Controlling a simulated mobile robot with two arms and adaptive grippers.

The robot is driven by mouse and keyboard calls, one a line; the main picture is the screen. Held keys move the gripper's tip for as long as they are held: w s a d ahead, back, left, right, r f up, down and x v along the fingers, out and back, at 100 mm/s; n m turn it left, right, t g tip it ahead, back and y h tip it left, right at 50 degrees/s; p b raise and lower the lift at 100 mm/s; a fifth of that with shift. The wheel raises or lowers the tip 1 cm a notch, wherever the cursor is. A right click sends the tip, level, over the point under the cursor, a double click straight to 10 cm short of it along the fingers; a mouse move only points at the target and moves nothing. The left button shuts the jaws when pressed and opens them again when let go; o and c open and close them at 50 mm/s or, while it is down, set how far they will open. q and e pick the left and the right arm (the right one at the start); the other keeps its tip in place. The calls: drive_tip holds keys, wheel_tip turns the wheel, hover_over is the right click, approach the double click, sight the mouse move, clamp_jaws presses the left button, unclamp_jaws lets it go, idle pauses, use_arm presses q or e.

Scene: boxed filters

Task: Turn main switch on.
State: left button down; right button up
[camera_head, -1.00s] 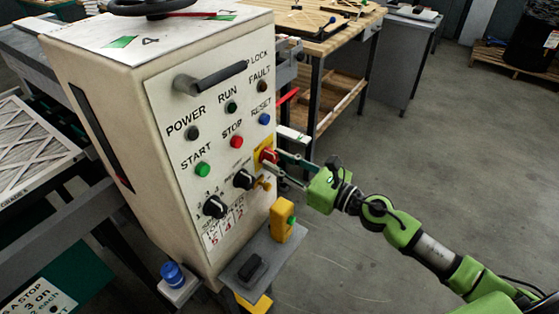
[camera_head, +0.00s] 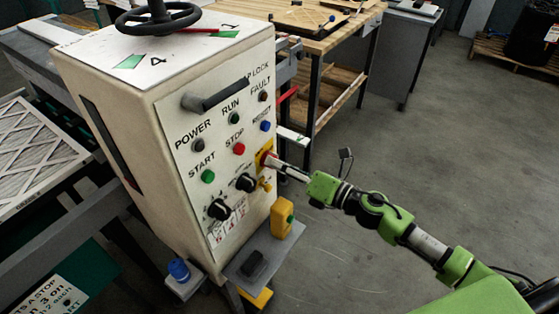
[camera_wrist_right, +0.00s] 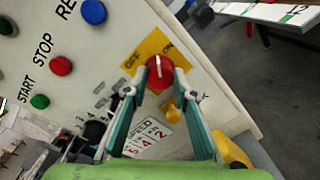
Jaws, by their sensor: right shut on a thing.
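The main switch is a red rotary knob (camera_wrist_right: 160,74) on a yellow plate (camera_wrist_right: 147,48) marked OFF and ON, on the front panel of the beige control cabinet (camera_head: 128,105). Its white line points roughly up the wrist picture, between the two words. In the head view the red knob (camera_head: 264,158) is partly hidden by my fingers. My right gripper (camera_wrist_right: 160,88) is shut on the knob, one finger on each side, and it reaches the cabinet from the right in the head view (camera_head: 272,161). My left gripper is not in view.
Green START (camera_head: 208,176), red STOP (camera_head: 239,149) and blue RESET (camera_head: 265,126) buttons sit near the switch. Black selector knobs (camera_head: 219,209) and a yellow box (camera_head: 282,217) are below. A wooden workbench (camera_head: 325,35) stands behind.

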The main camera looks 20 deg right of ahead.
drive_tip(key=shift+w+r+m+y+p, duration=0.1)
drive_tip(key=shift+m+y+p, duration=0.2)
drive_tip(key=shift+m+p, duration=1.9)
drive_tip(key=shift+m+b, duration=0.9)
drive_tip(key=shift+m, duration=0.1)
drive_tip(key=o, duration=1.1)
drive_tip(key=v, duration=1.2)
drive_tip(key=shift+d+r, duration=0.1)
drive_tip(key=shift+r, duration=0.1)
